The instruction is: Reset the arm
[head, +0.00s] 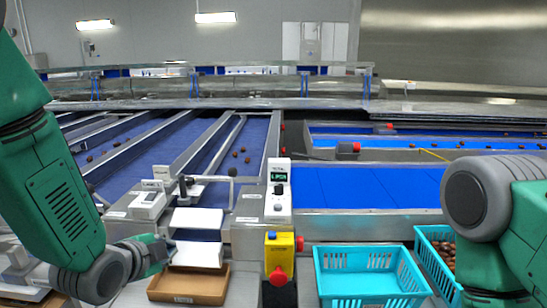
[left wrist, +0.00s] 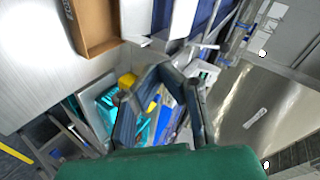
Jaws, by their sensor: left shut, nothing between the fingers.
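My left arm comes in from the left in the head view, bent down, with its green and grey wrist low over the front edge of the line. My left gripper (head: 164,251) is shut and empty, beside the white chute plates and above the left end of the brown tray. Its dark fingers (left wrist: 158,88) also show in the left wrist view, with nothing held between them. My right arm stands at the right edge of the head view, showing a grey joint and green links. My right gripper is out of view.
The brown tray (head: 188,299) sits under the white chute (head: 198,254). A yellow control box (head: 279,245) with red buttons stands to its right. An empty turquoise crate (head: 370,300) and another crate (head: 424,243) holding dates are further right. Blue belts (head: 370,186) run behind, some with scattered dates.

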